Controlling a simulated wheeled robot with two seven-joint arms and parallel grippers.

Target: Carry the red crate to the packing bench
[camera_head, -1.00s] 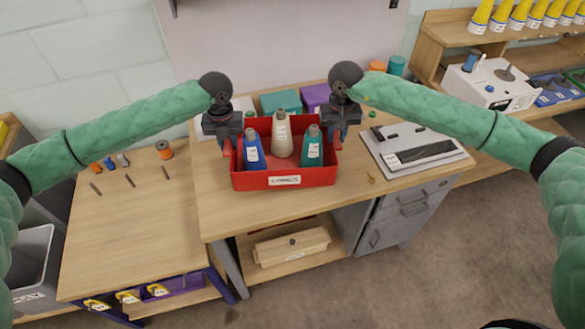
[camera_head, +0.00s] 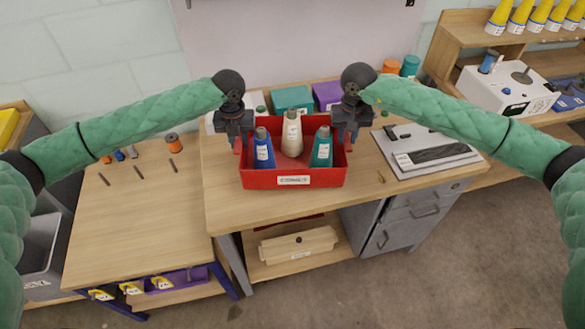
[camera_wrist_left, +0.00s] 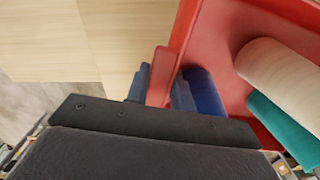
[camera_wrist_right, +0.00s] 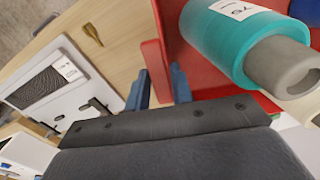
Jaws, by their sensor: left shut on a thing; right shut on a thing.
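The red crate (camera_head: 294,180) is over the wooden bench top (camera_head: 300,210) in the head view, level, with a label on its front. It holds a blue, a cream and a teal cone of thread. My left gripper (camera_head: 238,143) is shut on the crate's left wall, which also shows between its fingers in the left wrist view (camera_wrist_left: 166,75). My right gripper (camera_head: 349,143) is shut on the right wall, also seen in the right wrist view (camera_wrist_right: 156,72). I cannot tell whether the crate's base touches the bench top.
A teal box (camera_head: 292,98) and a purple box (camera_head: 326,95) stand behind the crate. A pale tray with a dark panel (camera_head: 440,153) lies to its right. A lower table (camera_head: 135,215) with spools is at the left. Bare bench top lies in front of the crate.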

